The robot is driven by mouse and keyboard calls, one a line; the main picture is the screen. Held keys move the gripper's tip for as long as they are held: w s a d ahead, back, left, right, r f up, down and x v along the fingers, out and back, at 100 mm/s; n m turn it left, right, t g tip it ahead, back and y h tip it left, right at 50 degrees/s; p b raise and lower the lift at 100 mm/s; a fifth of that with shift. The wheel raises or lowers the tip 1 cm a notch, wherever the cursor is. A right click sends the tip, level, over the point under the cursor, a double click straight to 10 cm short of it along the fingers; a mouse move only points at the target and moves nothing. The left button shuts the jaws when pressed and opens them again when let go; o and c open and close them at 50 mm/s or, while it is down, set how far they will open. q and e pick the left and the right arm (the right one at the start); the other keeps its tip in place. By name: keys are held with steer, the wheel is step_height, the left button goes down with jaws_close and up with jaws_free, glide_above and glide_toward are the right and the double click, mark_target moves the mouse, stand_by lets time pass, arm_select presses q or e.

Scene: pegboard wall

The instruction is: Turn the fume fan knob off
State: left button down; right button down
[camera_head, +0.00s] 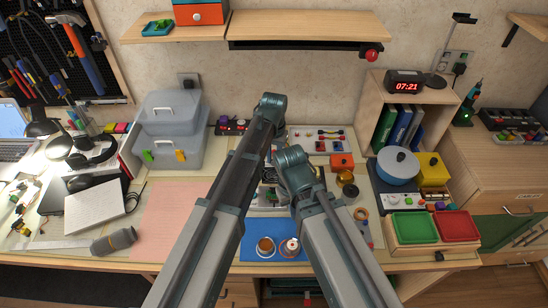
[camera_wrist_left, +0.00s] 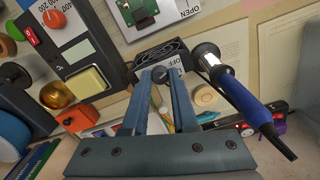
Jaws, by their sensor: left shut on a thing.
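The fume fan knob (camera_wrist_left: 161,74) is a small dark round knob in the left wrist view, just below the black fan grille (camera_wrist_left: 163,54). The word OFF is printed to the right of the knob. My left gripper (camera_wrist_left: 162,79) has its two blue-grey fingers on either side of the knob and is shut on it. The knob's pointer is too small to read. In the head view the fan lies among the arms near the bench middle and the knob is hidden. My right arm shows there, but its gripper is not visible.
A soldering iron with a blue handle (camera_wrist_left: 245,100) stands close right of my left gripper in the wrist view. A pink mat (camera_head: 172,215) lies clear on the bench.

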arm_select(q)
steer(key=shift+n, duration=0.4)
steer(key=c, duration=0.7)
jaws_free()
steer(key=shift+r, duration=0.1)
step_height(320, 180, up, 14)
steer(key=p, duration=1.3)
steer(key=shift+f+p, duration=0.2)
steer(key=shift+p, duration=0.2)
